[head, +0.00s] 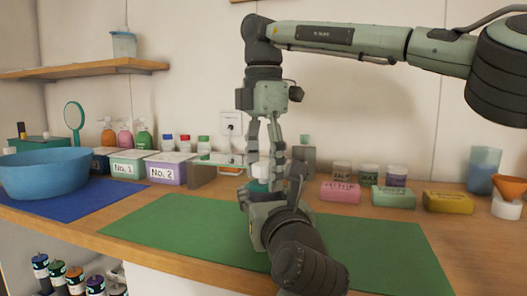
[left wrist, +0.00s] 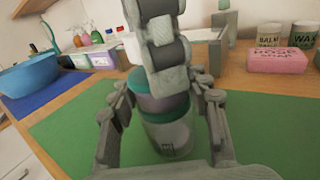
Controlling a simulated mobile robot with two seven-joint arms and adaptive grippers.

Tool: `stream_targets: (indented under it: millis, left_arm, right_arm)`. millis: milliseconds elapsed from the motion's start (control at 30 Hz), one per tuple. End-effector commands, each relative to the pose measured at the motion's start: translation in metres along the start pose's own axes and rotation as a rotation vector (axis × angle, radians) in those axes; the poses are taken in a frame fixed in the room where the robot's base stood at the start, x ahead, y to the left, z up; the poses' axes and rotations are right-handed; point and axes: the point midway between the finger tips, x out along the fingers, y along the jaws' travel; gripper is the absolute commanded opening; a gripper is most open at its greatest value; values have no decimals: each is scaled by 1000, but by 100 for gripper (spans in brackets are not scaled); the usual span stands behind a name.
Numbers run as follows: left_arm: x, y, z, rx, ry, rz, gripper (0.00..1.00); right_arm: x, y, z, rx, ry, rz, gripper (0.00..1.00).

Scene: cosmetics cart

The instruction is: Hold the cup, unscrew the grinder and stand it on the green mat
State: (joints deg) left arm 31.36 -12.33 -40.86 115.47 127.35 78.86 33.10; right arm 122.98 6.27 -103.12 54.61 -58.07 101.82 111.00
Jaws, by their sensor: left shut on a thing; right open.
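The clear cup (left wrist: 172,140) stands on the green mat (left wrist: 60,125) between the fingers of my left gripper (left wrist: 165,110), which is shut on it. The grinder (left wrist: 152,104), grey with teal bands, sits upright on top of the cup. In the head view my left gripper (head: 272,190) reaches up from the bottom over the green mat (head: 165,226). My right gripper (head: 263,155) comes down from above, open, with its fingers around or close beside the grinder's top (head: 260,170). In the left wrist view a right finger hides part of the grinder, so contact is unclear.
A blue bowl (head: 45,174) on a blue mat stands at left. Boxes No. 1 (head: 130,163) and No. 2 (head: 170,168), bottles and jars line the back. Soap bars (head: 393,197) lie behind the mat at right. The green mat is clear at left and right.

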Motion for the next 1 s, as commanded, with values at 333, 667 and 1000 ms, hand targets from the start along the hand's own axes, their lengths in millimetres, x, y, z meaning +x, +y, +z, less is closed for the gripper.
stream_targets:
  millis: [333, 667, 1000]
  left_arm:
    - [0, 0, 0, 0, 0, 0, 0]
    - [0, 0, 0, 0, 0, 0, 0]
    - [0, 0, 0, 0, 0, 0, 0]
  right_arm:
    - [35, 0, 0, -1, 0, 0, 66]
    - [37, 0, 0, -1, 0, 0, 59]
    - [36, 0, 0, -1, 0, 1, 17]
